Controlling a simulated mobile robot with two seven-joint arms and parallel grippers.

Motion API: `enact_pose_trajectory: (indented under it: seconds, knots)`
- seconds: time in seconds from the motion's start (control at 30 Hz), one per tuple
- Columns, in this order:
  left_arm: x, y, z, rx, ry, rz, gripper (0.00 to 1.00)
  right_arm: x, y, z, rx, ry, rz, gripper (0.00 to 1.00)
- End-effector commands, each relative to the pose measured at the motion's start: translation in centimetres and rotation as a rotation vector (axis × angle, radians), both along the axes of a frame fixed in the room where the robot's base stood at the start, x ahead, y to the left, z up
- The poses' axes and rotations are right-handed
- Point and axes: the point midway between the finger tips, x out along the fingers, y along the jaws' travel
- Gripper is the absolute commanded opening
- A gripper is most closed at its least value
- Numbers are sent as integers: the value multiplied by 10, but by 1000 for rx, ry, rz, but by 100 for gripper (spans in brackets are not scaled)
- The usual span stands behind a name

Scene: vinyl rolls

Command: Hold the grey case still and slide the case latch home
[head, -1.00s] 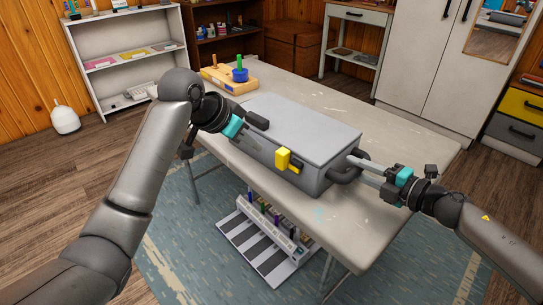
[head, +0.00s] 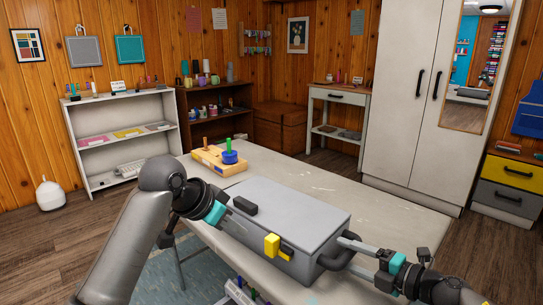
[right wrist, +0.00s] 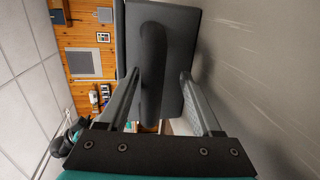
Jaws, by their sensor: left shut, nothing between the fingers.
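The grey case (head: 300,208) lies flat on the table with its lid down. The yellow case latch (head: 272,245) sits on its long front side, with a short dark piece at its right. A dark handle (head: 338,262) is on the case's right end; it also shows in the right wrist view (right wrist: 152,75). My right gripper (head: 350,252) is open, its fingers on either side of that handle with gaps visible. My left gripper (head: 236,228) is shut and empty at the case's front left, left of the latch; whether it touches the case is hard to tell.
A wooden peg board with a blue ring (head: 229,157) stands at the table's far left. The table (head: 400,215) is bare behind and right of the case. A rack with coloured items (head: 238,291) is partly visible below the table's front edge.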

Motion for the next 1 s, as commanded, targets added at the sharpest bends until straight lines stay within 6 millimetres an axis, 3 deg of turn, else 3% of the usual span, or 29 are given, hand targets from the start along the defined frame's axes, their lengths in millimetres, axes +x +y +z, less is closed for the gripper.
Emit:
enact_pose_trajectory:
  seconds: [0.33, 1.0]
  knots:
    - [0, 0, 0, 0, 0, 0, 0, -7, -8, 4, 3, -3, -2, 66]
    - [0, 0, 0, 0, 0, 0, 0, -76, -71, 21, 1, 1, 0, 66]
